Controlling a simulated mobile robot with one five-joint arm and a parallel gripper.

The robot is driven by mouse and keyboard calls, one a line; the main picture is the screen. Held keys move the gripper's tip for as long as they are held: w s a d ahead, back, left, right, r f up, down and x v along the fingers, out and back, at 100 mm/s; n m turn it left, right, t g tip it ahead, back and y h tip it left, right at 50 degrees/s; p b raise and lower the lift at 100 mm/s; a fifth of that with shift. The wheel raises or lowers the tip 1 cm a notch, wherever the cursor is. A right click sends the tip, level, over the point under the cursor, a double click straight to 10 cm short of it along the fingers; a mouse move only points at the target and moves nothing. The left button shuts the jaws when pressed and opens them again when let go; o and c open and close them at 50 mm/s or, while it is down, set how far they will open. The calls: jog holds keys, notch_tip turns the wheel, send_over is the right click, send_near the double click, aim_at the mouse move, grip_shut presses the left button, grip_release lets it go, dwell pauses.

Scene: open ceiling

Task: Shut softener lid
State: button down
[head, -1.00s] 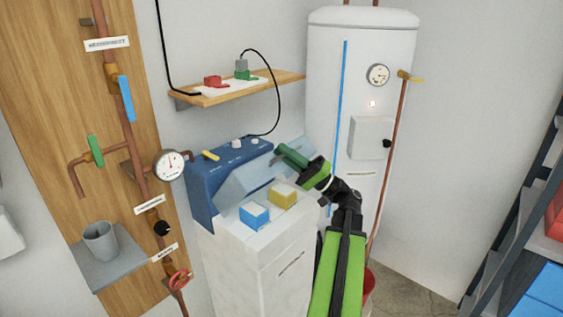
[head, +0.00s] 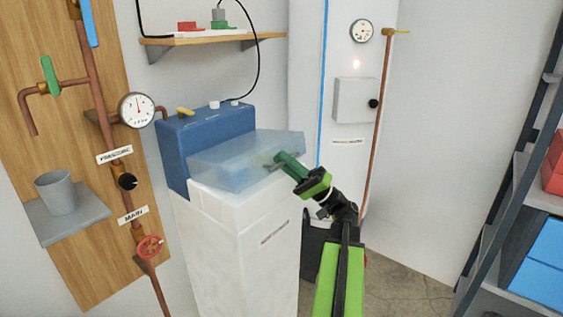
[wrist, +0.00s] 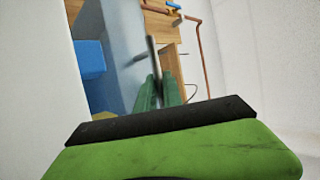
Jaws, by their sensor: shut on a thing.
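The softener is a white cabinet (head: 240,240) with a blue control panel (head: 215,132) at its back. Its translucent pale-blue lid (head: 235,165) hangs low over the cabinet top, tilted, and also shows in the wrist view (wrist: 122,50). My gripper (head: 281,163) is at the lid's right front edge, its green fingers shut on it. In the wrist view, the fingers (wrist: 165,90) close around a thin grey edge. A blue block (wrist: 90,60) shows through a gap between lid and cabinet, so the lid is not flat down. The lid hides the blocks in the head view.
A wooden board with copper pipes, a gauge (head: 137,109) and a red valve (head: 150,247) stands at left. A grey cup (head: 56,191) sits on a small shelf. A white tank (head: 305,80) stands behind, and a shelf rack (head: 510,200) is at right.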

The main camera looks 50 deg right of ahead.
notch_tip(320, 180, down, 5)
jog(key=b, duration=0.3)
jog(key=shift+a+b, duration=0.1)
jog(key=shift+b, duration=0.3)
jog(key=shift+f, duration=0.1)
jog(key=c, duration=1.5)
grip_release()
jog(key=shift+w, duration=0.1)
